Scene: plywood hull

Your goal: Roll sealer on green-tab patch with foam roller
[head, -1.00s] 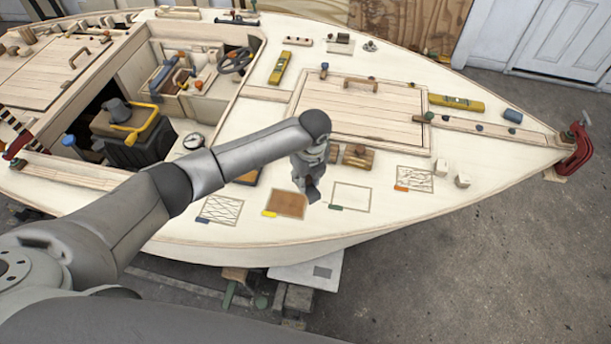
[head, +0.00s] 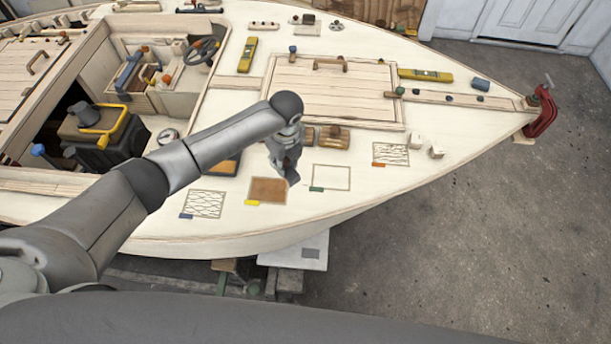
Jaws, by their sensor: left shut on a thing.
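The green-tab patch (head: 331,177) is a pale outlined square on the deck, with a small green tab (head: 316,189) at its lower left corner. Its inside looks as pale as the deck. My left gripper (head: 291,177) points down just left of this patch, near the upper right corner of the brown yellow-tab patch (head: 268,190). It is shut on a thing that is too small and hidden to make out. I cannot pick out the foam roller. Whether the gripper touches the deck is unclear. My right gripper is not in view.
Patches with a blue tab (head: 203,204) and an orange tab (head: 390,154) lie to either side. Wooden blocks (head: 334,137) and a dark-edged orange tray (head: 225,166) sit behind the row. A hatch (head: 335,95) lies farther back.

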